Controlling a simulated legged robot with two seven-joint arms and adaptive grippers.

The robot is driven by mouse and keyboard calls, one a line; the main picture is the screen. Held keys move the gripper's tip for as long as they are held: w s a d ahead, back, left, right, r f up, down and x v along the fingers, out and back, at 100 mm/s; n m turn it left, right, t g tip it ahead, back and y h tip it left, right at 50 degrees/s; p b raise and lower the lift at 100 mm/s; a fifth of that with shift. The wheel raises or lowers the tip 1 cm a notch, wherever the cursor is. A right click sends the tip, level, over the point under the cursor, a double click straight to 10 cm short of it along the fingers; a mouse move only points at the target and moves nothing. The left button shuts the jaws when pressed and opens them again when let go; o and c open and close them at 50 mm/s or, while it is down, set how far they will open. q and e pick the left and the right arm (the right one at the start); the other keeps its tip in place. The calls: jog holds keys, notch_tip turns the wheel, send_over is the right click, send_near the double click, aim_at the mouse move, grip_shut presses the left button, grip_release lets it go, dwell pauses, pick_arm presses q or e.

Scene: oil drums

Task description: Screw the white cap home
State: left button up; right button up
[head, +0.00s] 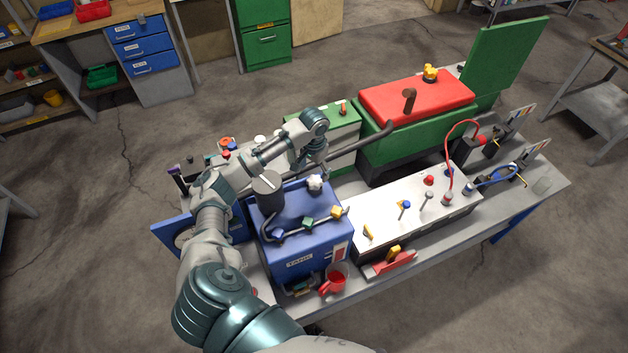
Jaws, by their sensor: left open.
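The white cap (315,183) is a lobed knob on top of the blue tank (299,262), near its back right corner. My left arm comes in from the bottom and bends over the tank. My left gripper (306,163) is small and dark under the wrist, just behind and above the cap. It is open and appears apart from the cap. The cap's thread and seat are hidden, so I cannot tell how deep it sits. My right gripper is out of view.
A grey cylinder (267,188) and a pipe with coloured valves (308,221) stand on the tank. A red jug (335,279) sits in front. A white box (418,215) with levers is at right. A green box with a red top (416,98) stands behind.

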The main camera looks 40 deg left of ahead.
aim_at(314, 181)
pick_arm(q)
notch_tip(314, 181, down, 7)
jog(key=shift+a+p, duration=0.1)
jog(key=shift+p, duration=0.2)
jog(key=c, duration=1.2)
